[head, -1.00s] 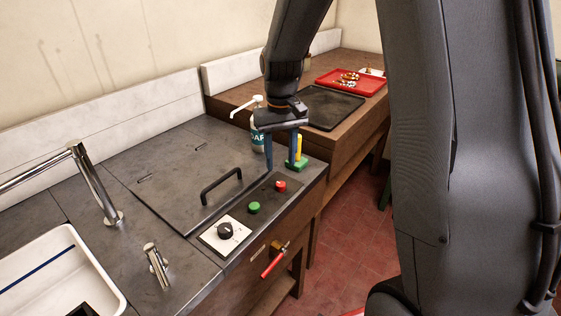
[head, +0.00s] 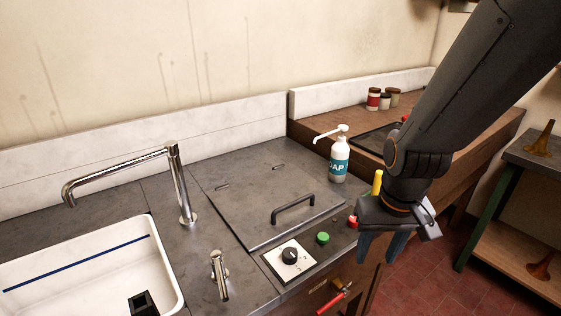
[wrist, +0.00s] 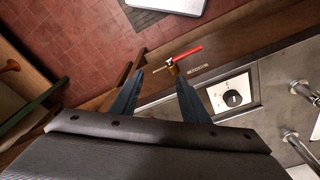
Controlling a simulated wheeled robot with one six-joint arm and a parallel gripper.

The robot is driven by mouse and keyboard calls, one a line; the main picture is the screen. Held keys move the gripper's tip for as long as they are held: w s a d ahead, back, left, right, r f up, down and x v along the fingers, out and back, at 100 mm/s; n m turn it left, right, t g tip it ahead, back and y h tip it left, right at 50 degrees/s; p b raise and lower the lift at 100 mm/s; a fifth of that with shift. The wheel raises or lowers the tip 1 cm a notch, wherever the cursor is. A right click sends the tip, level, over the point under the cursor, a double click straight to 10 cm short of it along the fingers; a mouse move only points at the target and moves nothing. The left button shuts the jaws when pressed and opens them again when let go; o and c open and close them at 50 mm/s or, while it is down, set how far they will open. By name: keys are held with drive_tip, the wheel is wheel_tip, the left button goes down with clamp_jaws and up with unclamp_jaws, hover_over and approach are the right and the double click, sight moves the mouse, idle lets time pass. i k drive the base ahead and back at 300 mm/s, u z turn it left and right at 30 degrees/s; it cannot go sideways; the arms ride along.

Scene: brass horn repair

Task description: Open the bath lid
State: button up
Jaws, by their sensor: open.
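The bath lid (head: 235,205) is a dark grey square panel lying flat and closed in the counter, with two small slots near its back edge. Its black bar handle (head: 293,208) stands up near the front right edge of the lid. My gripper (head: 381,250) is open and empty, pointing down, to the right of the handle and apart from it, by the counter's front edge. In the wrist view my gripper (wrist: 157,82) shows both fingers spread, with nothing between them but the floor and counter front beyond. The lid's handle is not visible there.
A dial panel (head: 289,261), green button (head: 322,238) and red button (head: 353,221) sit in front of the lid. A soap bottle (head: 339,160) stands behind right. A tap (head: 180,185) and white sink (head: 150,265) are left. A red-handled valve (wrist: 186,53) juts from the counter front.

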sight(263, 208)
drive_tip(key=k, duration=1.25)
drive_tip(key=z, duration=0.55)
drive_tip(key=i, duration=1.75)
drive_tip(key=u, duration=0.65)
